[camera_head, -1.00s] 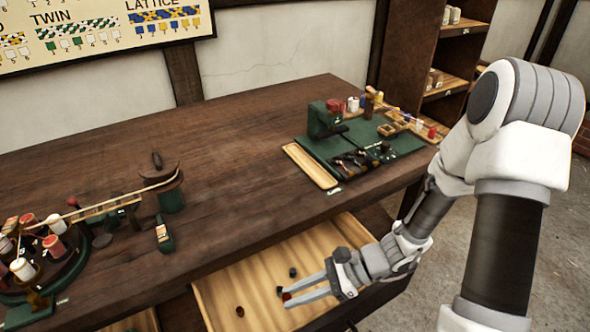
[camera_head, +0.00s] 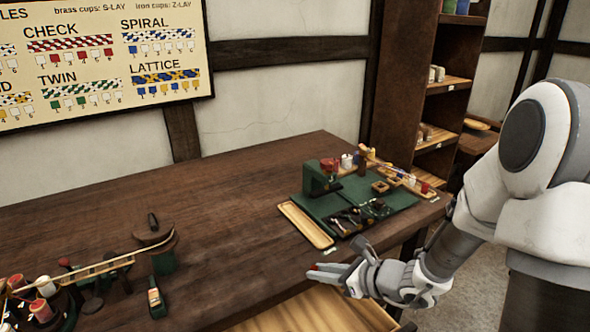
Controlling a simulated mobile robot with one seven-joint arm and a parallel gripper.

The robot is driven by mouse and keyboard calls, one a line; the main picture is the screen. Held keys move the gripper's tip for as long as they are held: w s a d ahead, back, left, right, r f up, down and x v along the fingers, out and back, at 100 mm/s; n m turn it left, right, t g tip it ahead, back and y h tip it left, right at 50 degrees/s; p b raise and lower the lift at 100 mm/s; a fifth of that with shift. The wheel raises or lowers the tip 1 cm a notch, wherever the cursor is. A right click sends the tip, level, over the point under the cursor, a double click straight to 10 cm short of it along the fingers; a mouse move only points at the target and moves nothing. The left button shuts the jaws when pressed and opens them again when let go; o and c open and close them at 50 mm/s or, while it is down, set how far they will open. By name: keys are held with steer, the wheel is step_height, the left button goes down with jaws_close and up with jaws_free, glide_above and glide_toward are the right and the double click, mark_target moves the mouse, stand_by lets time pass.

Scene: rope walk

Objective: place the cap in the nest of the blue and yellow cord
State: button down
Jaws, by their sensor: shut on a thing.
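My gripper (camera_head: 316,271) is in front of the table's edge, above the open drawer. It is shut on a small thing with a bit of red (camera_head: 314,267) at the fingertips. The fingers hide most of it, so I cannot tell if it is the cap. The wall chart (camera_head: 100,55) shows a blue and yellow braid (camera_head: 166,76) under the word LATTICE.
The open drawer (camera_head: 315,310) juts out below the table (camera_head: 220,215). A wooden tray (camera_head: 306,225) lies left of the green mat (camera_head: 345,207), which bears a green and red device (camera_head: 320,177). A cord stand (camera_head: 155,240) and bobbins (camera_head: 40,300) stand at left. Mid-table is clear.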

steer(key=w+d+r+m+t+h, duration=0.4)
steer(key=d+r+m+h, duration=0.15)
steer(key=d+m, duration=0.2)
step_height(320, 180, up, 12)
steer(key=p, duration=1.1)
steer(key=shift+w+d+n+p, duration=0.2)
steer(key=shift+d+n+p, duration=0.1)
steer(key=shift+n, duration=0.15)
steer(key=shift+a, duration=0.15)
